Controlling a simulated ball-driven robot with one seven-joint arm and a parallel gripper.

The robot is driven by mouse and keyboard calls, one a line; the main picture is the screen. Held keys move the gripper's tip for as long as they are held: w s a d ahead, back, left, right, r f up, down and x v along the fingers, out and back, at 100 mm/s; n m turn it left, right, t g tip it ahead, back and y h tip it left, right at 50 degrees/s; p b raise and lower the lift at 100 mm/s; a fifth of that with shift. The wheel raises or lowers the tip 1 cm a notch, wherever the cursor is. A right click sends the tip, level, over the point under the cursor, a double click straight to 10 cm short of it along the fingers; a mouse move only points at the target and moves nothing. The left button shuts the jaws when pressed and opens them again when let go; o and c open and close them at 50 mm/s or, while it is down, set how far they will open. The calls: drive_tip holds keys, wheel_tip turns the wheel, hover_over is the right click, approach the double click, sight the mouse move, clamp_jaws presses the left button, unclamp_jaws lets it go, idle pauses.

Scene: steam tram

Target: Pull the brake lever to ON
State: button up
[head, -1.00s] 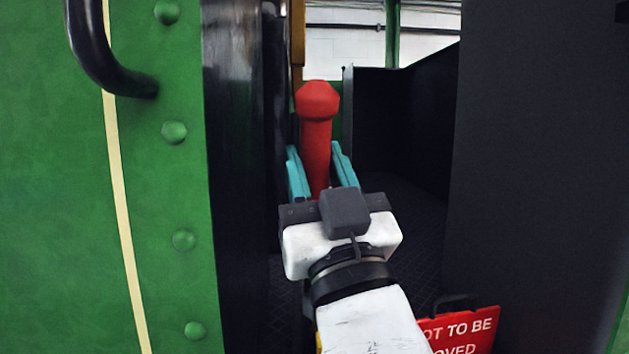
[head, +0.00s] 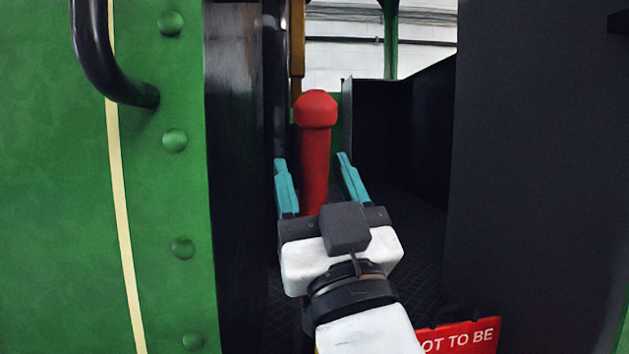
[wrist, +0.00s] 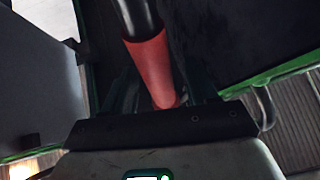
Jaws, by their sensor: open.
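The brake lever (head: 315,150) has a red handle with a wider rounded knob on top and stands almost upright in the head view. In the wrist view the red handle (wrist: 154,70) runs from a black shaft at the top edge down toward my gripper. My gripper (head: 312,160) is open, with one teal finger on each side of the red handle. Gaps show between the handle and both fingers in the head view. The lower part of the lever is hidden behind my gripper's body. No ON marking is visible.
A green riveted panel (head: 160,200) with a black handrail (head: 112,82) stands close on the left. A dark wall (head: 530,170) closes the right side. A red sign (head: 462,337) sits low at the right. Dark floor (head: 410,230) lies open beyond my gripper.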

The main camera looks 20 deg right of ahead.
drive_tip(key=b+v, duration=0.3)
drive_tip(key=v, duration=0.7)
drive_tip(key=shift+s+f, duration=0.25)
drive_tip(key=shift+s, duration=0.1)
drive_tip(key=shift+f, duration=0.1)
